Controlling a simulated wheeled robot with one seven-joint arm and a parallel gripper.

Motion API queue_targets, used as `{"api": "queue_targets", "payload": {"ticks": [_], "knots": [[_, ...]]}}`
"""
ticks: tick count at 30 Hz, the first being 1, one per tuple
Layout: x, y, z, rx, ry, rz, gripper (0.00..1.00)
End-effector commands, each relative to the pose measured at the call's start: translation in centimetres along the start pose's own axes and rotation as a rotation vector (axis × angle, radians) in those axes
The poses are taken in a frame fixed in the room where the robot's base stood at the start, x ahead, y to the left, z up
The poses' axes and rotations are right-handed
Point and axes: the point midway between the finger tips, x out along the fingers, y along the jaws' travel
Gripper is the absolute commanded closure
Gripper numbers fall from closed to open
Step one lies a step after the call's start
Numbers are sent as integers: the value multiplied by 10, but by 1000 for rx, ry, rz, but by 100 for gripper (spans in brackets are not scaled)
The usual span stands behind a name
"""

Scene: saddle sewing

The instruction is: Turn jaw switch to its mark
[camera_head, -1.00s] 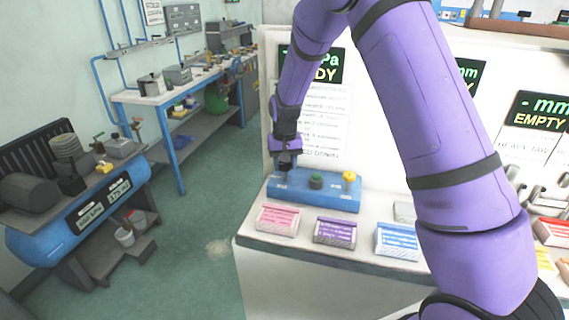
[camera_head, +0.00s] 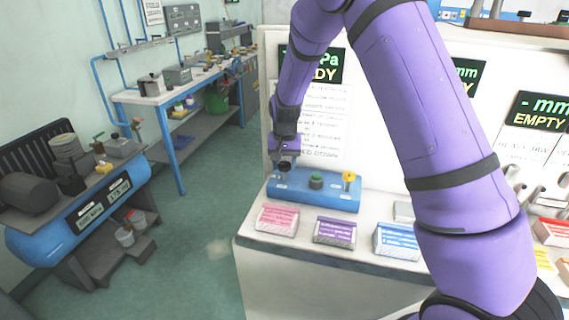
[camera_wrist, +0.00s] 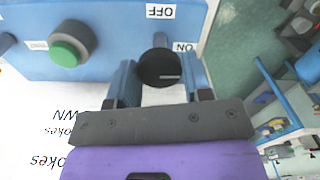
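The jaw switch (camera_wrist: 158,66) is a round black knob on the blue control box (camera_head: 330,198). In the wrist view, a pale line on its face points right. An upside-down OFF label (camera_wrist: 160,11) lies above it and an ON label (camera_wrist: 186,47) to its upper right. My gripper (camera_wrist: 160,76) has its two fingers apart, one on each side of the knob; I cannot tell if they touch it. In the head view, my gripper (camera_head: 284,168) points down over the box's left end, where it hides the switch.
A green button (camera_head: 316,181) and a yellow knob (camera_head: 349,178) stand to the right on the same box. Pink (camera_head: 277,219), purple (camera_head: 335,230) and blue (camera_head: 396,240) packs lie in front on the white counter. A white panel rises behind the box.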

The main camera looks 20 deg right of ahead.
Motion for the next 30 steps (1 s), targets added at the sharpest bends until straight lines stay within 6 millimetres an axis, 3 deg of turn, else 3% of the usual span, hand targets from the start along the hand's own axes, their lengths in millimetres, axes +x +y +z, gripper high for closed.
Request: {"api": "queue_targets", "payload": {"ticks": [1,3,14,30], "knots": [[0,0,0,0,1,0,42],[0,0,0,0,1,0,30],[-5,0,0,-1,1,0,30],[-93,0,0,-2,2,-1,30]]}}
